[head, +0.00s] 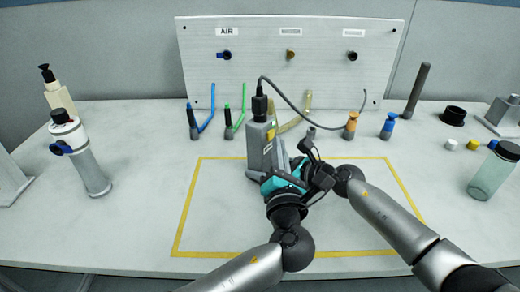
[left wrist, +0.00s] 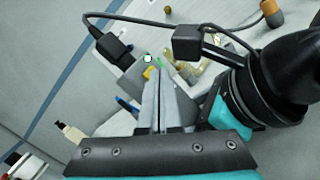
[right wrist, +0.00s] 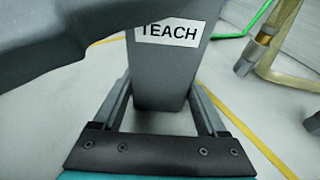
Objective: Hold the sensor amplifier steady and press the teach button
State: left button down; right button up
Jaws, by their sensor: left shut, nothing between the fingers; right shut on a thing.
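The sensor amplifier (head: 258,147) is an upright grey box on the table, with a black plug and cable on its top. Its face with a yellow patch (head: 271,134) is turned to the right in the head view. The right wrist view shows its TEACH label (right wrist: 168,32) and my right gripper (right wrist: 165,100) shut on its lower body. My left gripper (left wrist: 165,75) is shut and empty, its fingertips close to the amplifier (left wrist: 130,72). I cannot tell whether they touch it.
A yellow outline (head: 215,253) on the table surrounds the work area. Behind stands a grey panel (head: 260,70) with an AIR label. Hoses and fittings lie before it. A white-and-grey bottle (head: 90,170) stands left, a clear jar (head: 490,175) right.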

pick_arm(q)
jog(key=shift+w, duration=0.1)
pick_arm(e)
jog(key=shift+r, duration=0.15)
dwell(0.3)
pick_arm(q)
jog(key=shift+w+a, duration=0.25)
dwell(0.4)
jog(key=shift+s+d, duration=0.25)
jog(key=shift+s, duration=0.1)
jog(key=shift+s+d, duration=0.1)
jog(key=shift+s+d, duration=0.95)
jog(key=shift+s, duration=0.2)
jog(key=shift+s+d, duration=0.9)
jog(key=shift+s, duration=0.25)
jog(key=shift+r, duration=0.1)
pick_arm(e)
jog(key=o, duration=0.9)
